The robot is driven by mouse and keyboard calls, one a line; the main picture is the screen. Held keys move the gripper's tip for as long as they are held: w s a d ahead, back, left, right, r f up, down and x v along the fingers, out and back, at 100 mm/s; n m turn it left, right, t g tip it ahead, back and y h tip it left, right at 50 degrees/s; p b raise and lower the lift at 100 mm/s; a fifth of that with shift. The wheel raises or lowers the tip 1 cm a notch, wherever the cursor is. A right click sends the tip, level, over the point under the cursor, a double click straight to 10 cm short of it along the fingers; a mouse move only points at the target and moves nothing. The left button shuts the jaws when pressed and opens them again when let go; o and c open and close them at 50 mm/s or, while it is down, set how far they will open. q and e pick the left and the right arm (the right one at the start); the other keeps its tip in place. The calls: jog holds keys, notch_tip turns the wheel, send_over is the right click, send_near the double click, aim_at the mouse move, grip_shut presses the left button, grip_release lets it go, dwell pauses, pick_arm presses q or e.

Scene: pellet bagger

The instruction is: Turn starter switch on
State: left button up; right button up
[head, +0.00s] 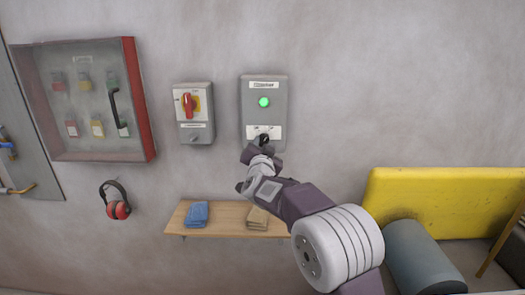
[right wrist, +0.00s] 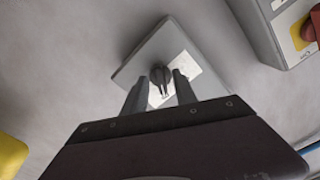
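The starter box (head: 264,89) is a grey wall box with a lit green lamp (head: 264,102). Its black switch knob (head: 264,138) sits on a white plate low on the box. In the right wrist view the dark knob (right wrist: 161,76) lies between the two fingers of my right gripper (right wrist: 160,88). A gap shows beside the fingertips, so the gripper looks open around the knob. In the head view my right gripper (head: 259,150) is at the lower part of the box and covers some of it. My left gripper is not in view.
A grey isolator box with a red handle (head: 188,105) is on the wall to the left. Further left is a red-edged lockout cabinet (head: 145,100), with ear defenders (head: 118,209) below. A wooden shelf (head: 225,230) is under the boxes. A yellow panel (head: 440,195) stands at right.

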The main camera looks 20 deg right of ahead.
jog(key=b+v, duration=0.1)
jog(key=v, duration=0.7)
jog(key=shift+s, duration=0.1)
jog(key=s+d+n+g+p, duration=0.1)
jog(key=s+d+p, duration=0.1)
jog(key=d+p, duration=0.25)
jog(key=s+a+f+n+g+y+p, duration=0.1)
jog(key=s+a+f+n+g+y, duration=0.15)
jog(key=s+f, duration=0.4)
jog(key=s+a+f+n+g+y+p, duration=0.1)
jog(key=s+f+n+g+y, duration=0.2)
jog(key=f, duration=0.7)
jog(key=s+f+n+g, duration=0.1)
jog(key=s+f+g, duration=0.4)
jog(key=s, duration=0.5)
jog(key=s+f+n+g, duration=0.1)
jog(key=s+f+g, duration=0.3)
jog(key=s, duration=0.6)
notch_tip(320, 180, down, 2)
jog(key=shift+a+f+n+g, duration=0.1)
jog(key=shift+a+n+g, duration=0.1)
jog(key=shift+n+g, duration=0.15)
